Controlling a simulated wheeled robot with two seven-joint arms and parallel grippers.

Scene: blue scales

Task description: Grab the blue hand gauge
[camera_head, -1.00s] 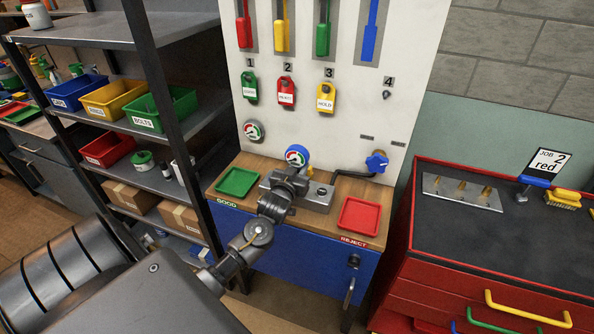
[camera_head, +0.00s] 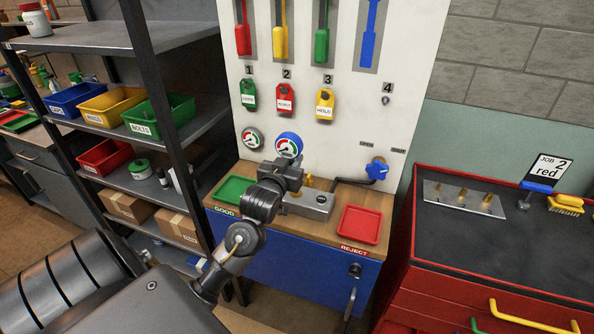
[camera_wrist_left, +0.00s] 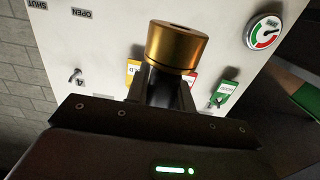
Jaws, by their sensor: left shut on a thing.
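The blue hand gauge (camera_head: 288,145), with a round white, green and red dial, is upright just above my left gripper (camera_head: 285,168) in the head view. My left gripper is shut on it and holds it above the workbench, in front of the white panel. In the left wrist view a brass cylinder (camera_wrist_left: 177,45) is between the jaws; it seems to be the gauge's lower fitting. The gauge's blue body does not show there. My right gripper is not in view.
A grey metal block (camera_head: 312,205) with a brass piece on top stands on the wooden bench between a green tray (camera_head: 234,190) and a red tray (camera_head: 360,224). A second gauge (camera_head: 252,138) is on the panel. A blue valve knob (camera_head: 377,169) is at right. Shelving stands close at left.

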